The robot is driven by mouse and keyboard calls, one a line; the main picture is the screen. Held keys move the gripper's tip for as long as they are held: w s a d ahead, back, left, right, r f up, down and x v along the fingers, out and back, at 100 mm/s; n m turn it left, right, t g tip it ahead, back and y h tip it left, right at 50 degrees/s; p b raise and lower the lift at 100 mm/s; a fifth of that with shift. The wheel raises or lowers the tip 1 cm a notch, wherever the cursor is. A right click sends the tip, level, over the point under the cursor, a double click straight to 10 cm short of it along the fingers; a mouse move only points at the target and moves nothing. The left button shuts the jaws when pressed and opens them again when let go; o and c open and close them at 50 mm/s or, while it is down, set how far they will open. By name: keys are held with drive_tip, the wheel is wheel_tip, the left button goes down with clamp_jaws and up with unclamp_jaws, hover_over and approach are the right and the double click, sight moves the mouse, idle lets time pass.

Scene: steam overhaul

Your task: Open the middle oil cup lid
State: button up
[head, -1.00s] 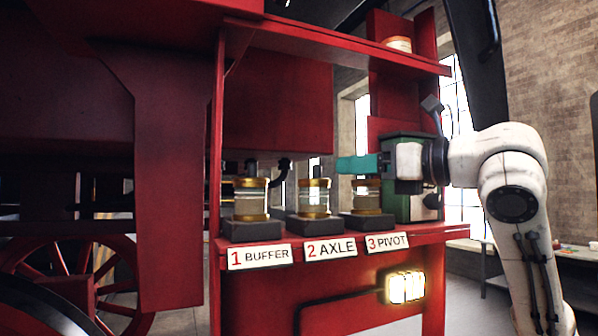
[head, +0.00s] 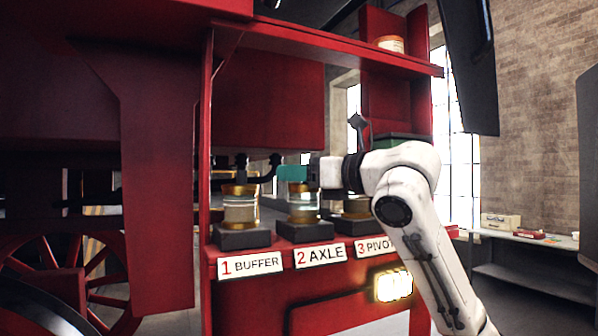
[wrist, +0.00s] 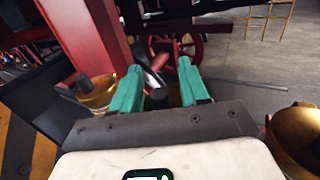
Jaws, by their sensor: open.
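The middle oil cup (head: 303,200), a glass cup with brass bands, stands on a dark block behind the 2 AXLE label (head: 320,255). My gripper (head: 281,173) reaches in from the right, its teal fingers level with the top of this cup. The fingers hide the lid, and I cannot tell whether they touch it. In the wrist view my gripper (wrist: 158,78) has its two fingers apart, with a small dark part partly visible between them. A brass-rimmed cup (wrist: 97,92) shows left of the fingers; I cannot tell which cup it is.
The 1 BUFFER cup (head: 240,208) stands to the left, with a dark knob on top. The 3 PIVOT cup (head: 356,207) is partly hidden by my arm. A red shelf (head: 330,50) overhangs the cups. A brass dome (wrist: 297,135) is close at right in the wrist view.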

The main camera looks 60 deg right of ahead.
clamp_jaws()
idle(0.3)
